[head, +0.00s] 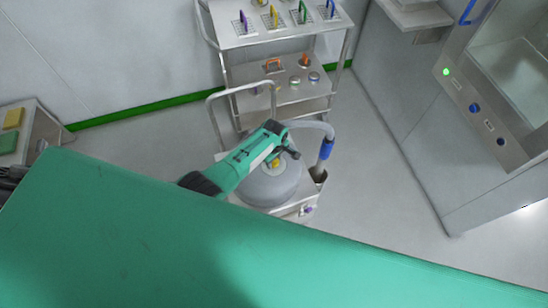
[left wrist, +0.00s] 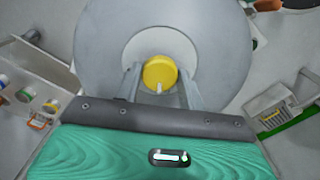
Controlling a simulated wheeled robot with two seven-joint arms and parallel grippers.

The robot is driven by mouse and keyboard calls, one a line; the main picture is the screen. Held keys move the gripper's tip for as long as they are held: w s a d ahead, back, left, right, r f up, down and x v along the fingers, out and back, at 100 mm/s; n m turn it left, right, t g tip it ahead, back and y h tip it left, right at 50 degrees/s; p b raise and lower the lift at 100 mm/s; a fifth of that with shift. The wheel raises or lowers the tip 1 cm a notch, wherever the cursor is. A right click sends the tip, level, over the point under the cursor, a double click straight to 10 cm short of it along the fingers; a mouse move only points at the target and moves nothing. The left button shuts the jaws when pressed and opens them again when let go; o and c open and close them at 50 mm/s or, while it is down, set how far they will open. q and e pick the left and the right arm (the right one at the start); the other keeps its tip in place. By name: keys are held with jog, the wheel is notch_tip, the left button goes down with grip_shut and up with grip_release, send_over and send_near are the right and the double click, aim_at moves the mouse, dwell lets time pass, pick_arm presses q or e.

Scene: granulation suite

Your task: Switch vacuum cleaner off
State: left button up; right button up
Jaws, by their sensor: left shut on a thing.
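The vacuum cleaner (head: 262,190) is a grey round drum on a low wheeled base in the middle of the head view. Its grey top (left wrist: 105,45) fills the upper middle of the left wrist view. A round yellow knob (left wrist: 160,71) with a small white mark sits at the drum's centre; part of it shows in the head view (head: 275,163). My left gripper (left wrist: 160,88) reaches down to the knob, with one finger on each side, and is shut on it. The white mark points toward the gripper's palm. My right gripper is not in view.
A hose with a blue cuff (head: 326,149) stands at the vacuum's right. A push handle (head: 241,90) rises behind it. A steel trolley (head: 285,40) with coloured tools stands at the back. A steel cabinet (head: 470,130) stands right, with free floor before it.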

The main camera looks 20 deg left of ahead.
pick_arm(q)
jog(key=shift+n+p, duration=0.3)
jog(key=shift+n, duration=0.8)
jog(key=shift+w, duration=0.1)
jog(key=o, duration=1)
jog(key=shift+c, duration=0.2)
jog(key=shift+r, duration=0.1)
notch_tip(320, 180, up, 14)
